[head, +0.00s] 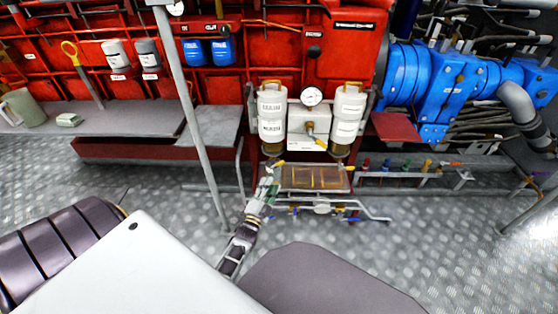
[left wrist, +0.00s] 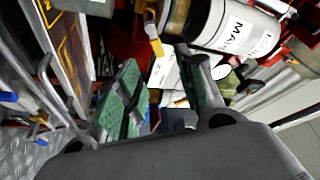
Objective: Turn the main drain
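Two white filter cylinders hang on the red wall in the head view, the left one (head: 271,115) and the right one (head: 346,120). My left gripper (head: 270,180) is just below the left cylinder. In the left wrist view a white cylinder (left wrist: 235,28) has a label of which "MAI" can be read. A yellow lever (left wrist: 154,40) under it lies ahead of my left gripper (left wrist: 160,92), roughly between the lines of its green-padded fingers. The fingers are apart, and I see nothing held. Whether a finger touches the lever is unclear. My right gripper is out of view.
A brown panel (head: 312,178) in a frame with pipes and small valves stands right of my left gripper. A round gauge (head: 311,96) sits between the cylinders. A grey slanting post (head: 190,105) stands to the left. Blue machinery (head: 440,85) is at right.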

